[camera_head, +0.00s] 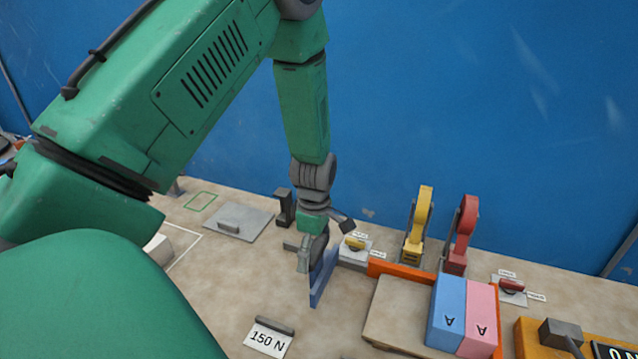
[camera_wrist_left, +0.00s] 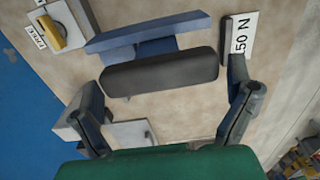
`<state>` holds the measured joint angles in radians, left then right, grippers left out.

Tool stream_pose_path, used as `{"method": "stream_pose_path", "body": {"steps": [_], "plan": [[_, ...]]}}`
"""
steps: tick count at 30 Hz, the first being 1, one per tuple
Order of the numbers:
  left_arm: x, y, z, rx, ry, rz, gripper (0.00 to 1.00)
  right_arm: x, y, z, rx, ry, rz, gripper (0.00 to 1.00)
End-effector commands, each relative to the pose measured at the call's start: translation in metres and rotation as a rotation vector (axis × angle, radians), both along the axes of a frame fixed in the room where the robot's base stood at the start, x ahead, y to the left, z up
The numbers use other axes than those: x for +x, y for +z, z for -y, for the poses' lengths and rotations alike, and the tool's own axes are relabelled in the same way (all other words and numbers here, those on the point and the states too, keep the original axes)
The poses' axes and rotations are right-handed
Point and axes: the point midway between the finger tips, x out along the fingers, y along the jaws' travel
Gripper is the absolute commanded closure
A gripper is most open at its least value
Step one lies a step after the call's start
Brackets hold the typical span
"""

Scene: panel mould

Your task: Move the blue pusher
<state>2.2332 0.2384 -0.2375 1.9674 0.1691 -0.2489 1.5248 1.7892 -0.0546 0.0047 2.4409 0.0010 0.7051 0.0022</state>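The blue pusher (camera_head: 323,281) stands on the table as an upright blue plate, partly hidden behind my left gripper in the head view. In the left wrist view its blue plate (camera_wrist_left: 150,31) shows with a dark rounded bar (camera_wrist_left: 160,72) in front. My left gripper (camera_head: 322,245) is right at the pusher, pointing down. In the left wrist view its two fingers are spread wide near the two ends of the dark bar; I cannot tell whether they touch it. My right gripper is not in view.
Right of the pusher are a board (camera_head: 400,314) with an orange fence (camera_head: 398,268), a blue block (camera_head: 446,312) and a pink block (camera_head: 480,318). Yellow (camera_head: 418,228) and red (camera_head: 460,235) clamps stand behind. A "150 N" label (camera_head: 268,340) lies in front.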

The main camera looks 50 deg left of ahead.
Motion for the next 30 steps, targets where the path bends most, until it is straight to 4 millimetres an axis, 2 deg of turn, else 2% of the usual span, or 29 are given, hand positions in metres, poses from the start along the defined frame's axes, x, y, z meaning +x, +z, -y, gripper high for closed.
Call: {"method": "stream_pose_path", "body": {"steps": [7,11,14,24,30], "plan": [[0.000,0.001,0.001,-0.002,0.000,0.003,0.00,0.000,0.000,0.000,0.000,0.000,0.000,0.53],[0.001,0.009,0.001,-0.001,0.000,0.005,0.00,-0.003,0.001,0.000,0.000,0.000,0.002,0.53],[0.002,0.024,0.002,0.000,-0.001,0.008,0.00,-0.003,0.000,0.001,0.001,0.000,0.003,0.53],[0.003,0.094,0.002,0.001,0.000,0.005,0.00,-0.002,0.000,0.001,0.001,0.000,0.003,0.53],[0.003,0.115,0.000,0.000,0.001,0.001,0.00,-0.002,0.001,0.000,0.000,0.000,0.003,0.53]]}}
